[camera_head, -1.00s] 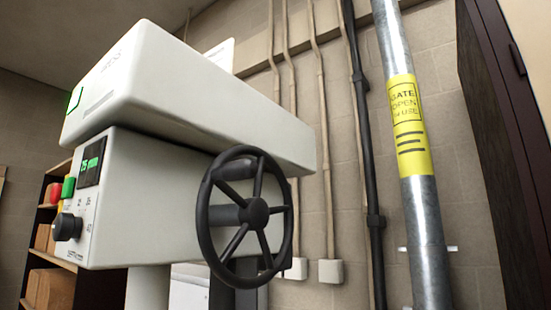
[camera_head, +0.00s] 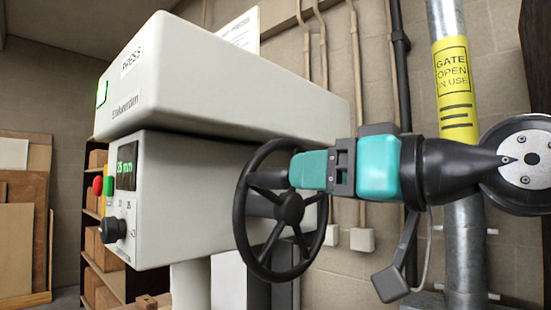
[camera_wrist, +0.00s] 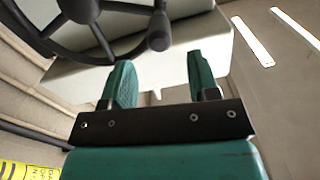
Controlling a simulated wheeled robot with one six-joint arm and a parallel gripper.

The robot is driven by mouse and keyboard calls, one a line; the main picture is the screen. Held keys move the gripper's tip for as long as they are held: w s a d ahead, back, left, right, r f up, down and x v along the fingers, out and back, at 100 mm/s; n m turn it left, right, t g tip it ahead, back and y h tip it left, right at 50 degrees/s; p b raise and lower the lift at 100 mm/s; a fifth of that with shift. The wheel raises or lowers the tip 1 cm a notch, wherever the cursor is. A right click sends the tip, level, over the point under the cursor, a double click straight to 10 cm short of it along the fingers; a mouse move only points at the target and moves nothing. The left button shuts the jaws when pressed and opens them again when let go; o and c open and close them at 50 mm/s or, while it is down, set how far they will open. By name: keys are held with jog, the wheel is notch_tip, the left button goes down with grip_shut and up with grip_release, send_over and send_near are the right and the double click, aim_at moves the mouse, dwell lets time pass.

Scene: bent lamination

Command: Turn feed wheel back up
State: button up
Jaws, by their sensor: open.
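The feed wheel (camera_head: 288,208) is a black spoked handwheel on the right side of the white press (camera_head: 180,200). The wheel also shows at the top left of the wrist view (camera_wrist: 82,8), with its stubby black handle (camera_wrist: 158,32) pointing toward my gripper. My gripper (camera_head: 300,168), with teal fingers, comes in from the right and overlaps the wheel's upper part in the head view. In the wrist view my gripper (camera_wrist: 158,72) is open, with nothing between its fingers. The handle is just beyond the fingertips, roughly in line with the gap. In the head view my fingers largely cover the handle.
The press has a lit green display (camera_head: 126,166) and a black knob (camera_head: 113,229) on its front. A metal pole (camera_head: 447,20) with a yellow gate sign (camera_head: 455,90) stands behind my arm. Shelves with boxes (camera_head: 97,250) are at the left.

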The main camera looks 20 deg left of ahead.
aim_at(275, 177)
jog(key=p+x, duration=0.2)
jog(key=x, duration=0.4)
jog(key=shift+w+a+r, duration=0.1)
jog(key=shift+a+r, duration=0.05)
jog(key=shift+a, duration=0.05)
jog(key=shift+w+a+p, duration=0.2)
jog(key=shift+a+p, duration=0.15)
jog(key=shift+a, duration=0.15)
grip_shut()
